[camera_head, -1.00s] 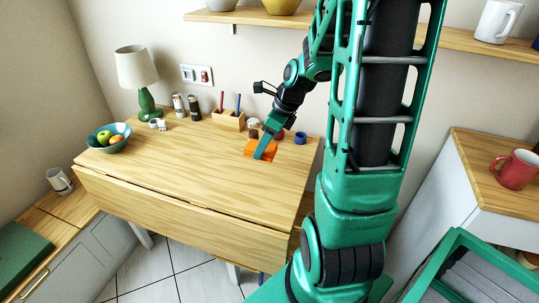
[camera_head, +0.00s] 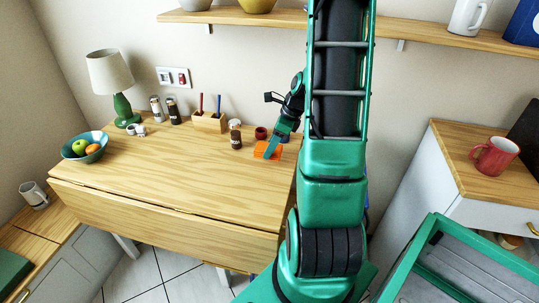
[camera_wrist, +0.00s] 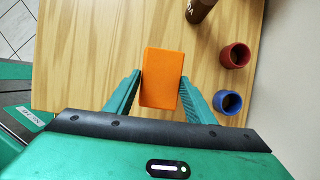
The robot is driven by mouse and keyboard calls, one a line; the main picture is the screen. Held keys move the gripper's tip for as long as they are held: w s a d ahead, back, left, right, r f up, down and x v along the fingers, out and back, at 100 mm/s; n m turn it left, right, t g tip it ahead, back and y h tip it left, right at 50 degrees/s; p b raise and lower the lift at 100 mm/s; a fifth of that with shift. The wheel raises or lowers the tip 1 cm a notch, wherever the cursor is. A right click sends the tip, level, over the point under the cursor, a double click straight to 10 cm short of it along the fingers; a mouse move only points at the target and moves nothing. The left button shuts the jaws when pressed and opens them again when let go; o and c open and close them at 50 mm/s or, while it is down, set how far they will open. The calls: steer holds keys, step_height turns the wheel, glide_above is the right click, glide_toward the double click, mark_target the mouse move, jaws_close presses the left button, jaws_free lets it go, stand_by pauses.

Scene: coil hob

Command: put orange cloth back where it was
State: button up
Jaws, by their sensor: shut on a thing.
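The orange cloth (camera_head: 263,150) looks like a small folded rectangular block, near the right end of the wooden table (camera_head: 170,175). My gripper (camera_head: 270,152) is around it, pointing down, with part of the cloth hidden behind a finger. In the wrist view the cloth (camera_wrist: 161,80) sits between the two fingers of my gripper (camera_wrist: 161,76), which are closed on its left and right sides. I cannot tell whether the cloth touches the tabletop or hangs slightly above it.
A red cup (camera_wrist: 235,56) and a blue cup (camera_wrist: 227,101) stand right of the cloth in the wrist view. A dark jar (camera_head: 236,140) and a pencil holder (camera_head: 209,122) stand to its left. A fruit bowl (camera_head: 85,147) and lamp (camera_head: 110,75) are farther left. The table's middle is clear.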

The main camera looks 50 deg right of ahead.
steer(key=shift+f, duration=1.9)
steer(key=shift+f, duration=0.1)
steer(key=o, duration=1.1)
steer(key=v, duration=1.1)
steer(key=s+a+r+n+g+h, duration=0.1)
steer(key=s+a+r+n, duration=0.3)
steer(key=s+a+n, duration=0.4)
steer(key=s+a+r+n+g+h, duration=0.1)
steer(key=s+a+r+n+g, duration=0.2)
steer(key=n, duration=1.2)
steer(key=s+a+r, duration=0.2)
steer(key=s+a, duration=0.3)
steer(key=s, duration=0.1)
steer(key=shift+s+a, duration=0.2)
steer(key=shift+s, duration=0.15)
